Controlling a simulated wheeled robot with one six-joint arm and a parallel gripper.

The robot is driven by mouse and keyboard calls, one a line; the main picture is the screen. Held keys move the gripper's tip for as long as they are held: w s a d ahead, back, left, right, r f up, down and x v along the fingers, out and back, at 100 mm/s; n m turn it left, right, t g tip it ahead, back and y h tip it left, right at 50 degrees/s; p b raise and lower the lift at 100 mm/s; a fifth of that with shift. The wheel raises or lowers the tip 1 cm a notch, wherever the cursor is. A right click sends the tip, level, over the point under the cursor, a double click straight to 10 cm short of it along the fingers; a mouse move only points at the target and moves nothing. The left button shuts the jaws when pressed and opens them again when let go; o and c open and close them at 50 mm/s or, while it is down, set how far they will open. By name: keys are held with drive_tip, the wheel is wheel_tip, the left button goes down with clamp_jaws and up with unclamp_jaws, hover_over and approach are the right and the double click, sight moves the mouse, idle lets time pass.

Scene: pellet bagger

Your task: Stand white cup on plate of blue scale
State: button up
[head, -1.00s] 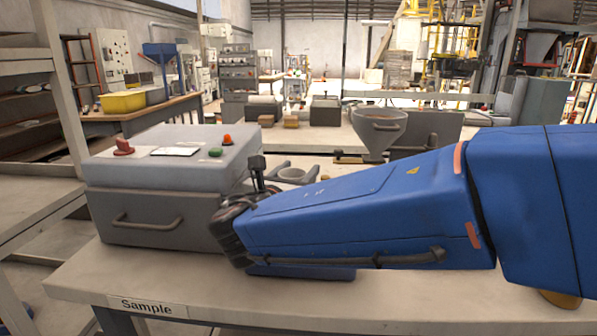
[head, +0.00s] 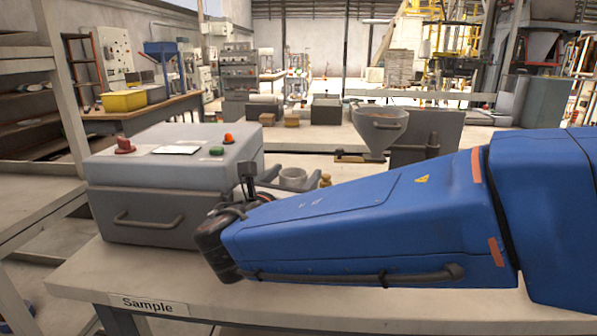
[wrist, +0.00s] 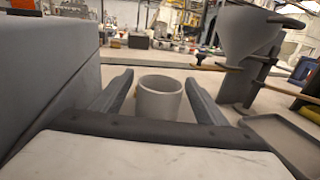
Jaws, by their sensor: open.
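The white cup (head: 292,178) stands upright beyond my arm, to the right of the grey machine. In the wrist view the cup (wrist: 159,97) is between the two fingers of my gripper (wrist: 159,78), with a gap showing on either side. My gripper is open and holds nothing. In the head view its fingers show only partly behind my blue arm. The cup's base is hidden by the gripper in the wrist view. I cannot make out the blue scale or its plate for sure in either view now; my arm covers much of the bench.
The grey machine (head: 160,185) with red and green knobs stands close on the left. A metal hopper (wrist: 240,50) and a grey tray (wrist: 287,142) lie on the right. A small brass-coloured object (head: 325,180) stands beside the cup. The bench (head: 90,275) is clear at the front left.

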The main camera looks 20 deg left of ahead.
drive_tip(key=s, duration=0.8)
drive_tip(key=shift+s, duration=0.2)
drive_tip(key=shift+s+a, duration=0.1)
